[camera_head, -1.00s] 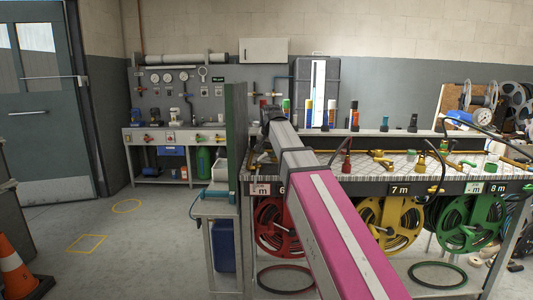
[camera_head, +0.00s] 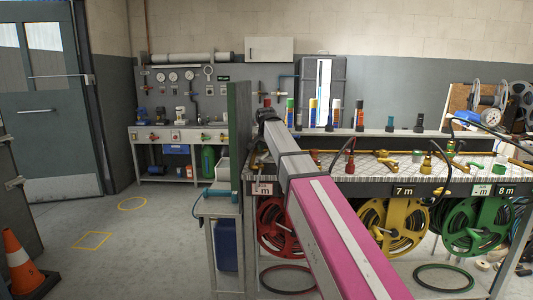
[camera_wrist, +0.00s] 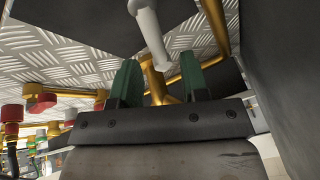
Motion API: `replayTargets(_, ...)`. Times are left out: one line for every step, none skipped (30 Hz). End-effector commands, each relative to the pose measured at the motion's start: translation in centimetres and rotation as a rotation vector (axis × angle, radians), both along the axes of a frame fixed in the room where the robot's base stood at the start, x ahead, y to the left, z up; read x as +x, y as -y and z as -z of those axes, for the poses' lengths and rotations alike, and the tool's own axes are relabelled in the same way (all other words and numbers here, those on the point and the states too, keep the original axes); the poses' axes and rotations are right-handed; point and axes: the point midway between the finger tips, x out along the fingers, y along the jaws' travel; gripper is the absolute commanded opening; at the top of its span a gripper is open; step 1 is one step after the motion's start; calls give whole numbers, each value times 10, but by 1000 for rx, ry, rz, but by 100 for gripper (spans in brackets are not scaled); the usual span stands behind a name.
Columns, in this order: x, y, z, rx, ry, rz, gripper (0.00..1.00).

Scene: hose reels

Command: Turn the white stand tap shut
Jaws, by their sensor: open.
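In the wrist view, my gripper (camera_wrist: 160,76) has two green fingers standing apart. The white tap handle (camera_wrist: 149,32) is a smooth white lever that comes down from the top edge, with its lower end close to the gap between the fingertips. I cannot tell whether a finger touches it. A brass tap body and pipe (camera_wrist: 156,84) show behind the gap, partly hidden by the fingers. In the head view, my arm reaches to the left end of the bench, beside a dark green upright panel (camera_head: 239,140). My fingers and the white tap cannot be made out there.
The bench (camera_head: 372,165) carries brass fittings and hoses, with red, yellow and green reels (camera_head: 395,225) below. Tubes and bottles stand on a shelf behind. In the wrist view, a dark wall surface (camera_wrist: 287,70) is close at right; red-capped fittings (camera_wrist: 40,103) lie left. Floor at left is open.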

Motion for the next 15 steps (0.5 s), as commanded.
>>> replayTargets(2, 0, 5, 0, -1, 0, 41)
replayTargets(3, 0, 7, 0, 0, 0, 41)
replayTargets(4, 0, 9, 0, 0, 0, 41)
replayTargets(5, 0, 10, 1, 0, 0, 41)
replayTargets(5, 0, 11, 0, 1, 0, 41)
replayTargets(6, 0, 12, 0, 1, 0, 41)
replayTargets(6, 0, 12, 0, 1, 0, 41)
replayTargets(6, 0, 12, 0, 1, 0, 41)
replayTargets(6, 0, 12, 0, 1, 0, 41)
replayTargets(6, 0, 12, 0, 1, 0, 41)
replayTargets(6, 0, 12, 0, 1, 0, 41)
replayTargets(6, 0, 12, 0, 1, 0, 41)
replayTargets(6, 0, 12, 0, 1, 0, 41)
replayTargets(6, 0, 12, 0, 1, 0, 41)
replayTargets(6, 0, 12, 0, 1, 0, 35)
